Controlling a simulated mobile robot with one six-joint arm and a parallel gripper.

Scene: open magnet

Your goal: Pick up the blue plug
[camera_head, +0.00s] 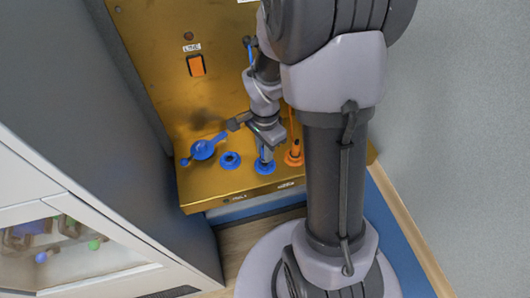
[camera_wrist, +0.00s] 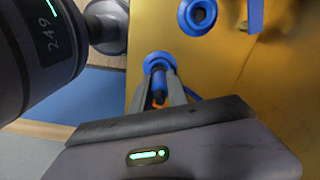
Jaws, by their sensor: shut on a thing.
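The blue plug (camera_head: 264,155) is upright at the right-hand blue ring on the gold panel. My gripper (camera_head: 266,147) is right above that ring, its fingers around the plug. In the wrist view the blue plug (camera_wrist: 158,77) shows between the two fingers of my gripper (camera_wrist: 161,88), in front of the blue ring (camera_wrist: 150,59). My gripper is shut on the plug. The fingers hide part of it, and I cannot tell how deep it sits in the ring.
An empty blue ring socket (camera_head: 230,160) and a blue lever (camera_head: 203,149) are to the left. An orange plug (camera_head: 295,150) stands close on the right. An orange switch (camera_head: 196,66) is farther up the gold panel (camera_head: 150,40). A grey-white cabinet (camera_head: 110,140) borders the left side.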

